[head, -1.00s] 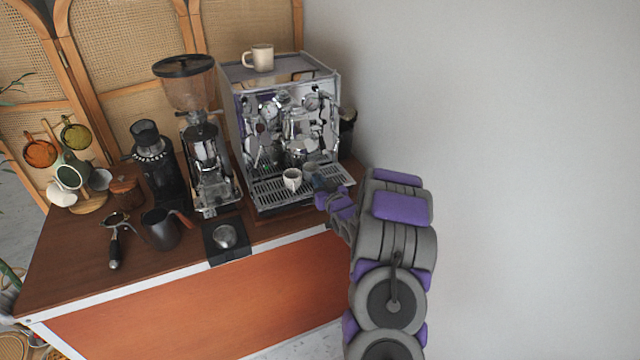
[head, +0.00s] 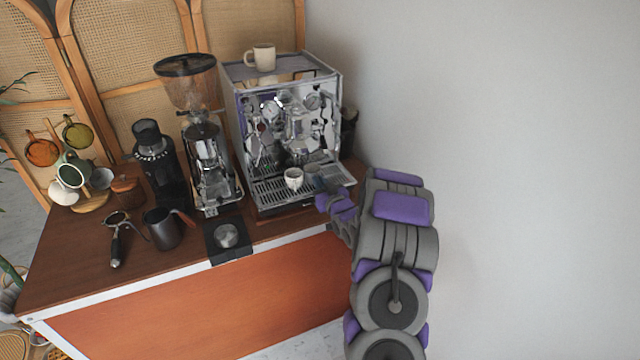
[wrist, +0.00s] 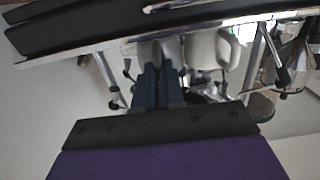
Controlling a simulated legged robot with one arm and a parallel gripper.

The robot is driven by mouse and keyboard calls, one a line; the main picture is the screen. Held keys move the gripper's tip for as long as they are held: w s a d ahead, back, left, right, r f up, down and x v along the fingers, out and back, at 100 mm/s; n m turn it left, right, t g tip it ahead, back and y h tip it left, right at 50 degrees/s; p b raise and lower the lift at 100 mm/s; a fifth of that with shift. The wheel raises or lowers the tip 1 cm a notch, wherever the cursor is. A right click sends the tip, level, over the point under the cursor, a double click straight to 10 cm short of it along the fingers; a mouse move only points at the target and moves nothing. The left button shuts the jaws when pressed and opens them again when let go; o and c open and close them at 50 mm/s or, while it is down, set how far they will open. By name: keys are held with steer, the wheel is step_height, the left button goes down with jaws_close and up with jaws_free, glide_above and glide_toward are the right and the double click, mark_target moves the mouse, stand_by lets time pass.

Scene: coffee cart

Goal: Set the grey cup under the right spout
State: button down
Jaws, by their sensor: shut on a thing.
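The grey cup (head: 311,170) is small and partly hidden behind my gripper (head: 318,183) in the head view. It is over the right part of the drip tray (head: 270,196), to the right of a white cup (head: 293,178). In the wrist view my gripper (wrist: 160,75) is shut on the grey cup (wrist: 165,47), of which only a part shows. I cannot tell whether its base touches the tray. The spouts are hard to make out against the chrome front of the espresso machine (head: 250,130).
The white cup also shows close beside the grey one in the wrist view (wrist: 208,48). A beige mug (head: 264,58) stands on the machine. A grinder (head: 190,85), a dark pitcher (head: 161,230) and a tamper on a mat (head: 227,236) are to the left. A bare wall is right.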

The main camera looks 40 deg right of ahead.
steer(key=shift+d, duration=0.1)
stand_by(0.3)
steer(key=c, duration=1.2)
jaws_free()
steer(key=shift+o, duration=0.2)
steer(key=p+v, duration=0.2)
steer(key=v, duration=1.5)
steer(key=shift+p, duration=0.3)
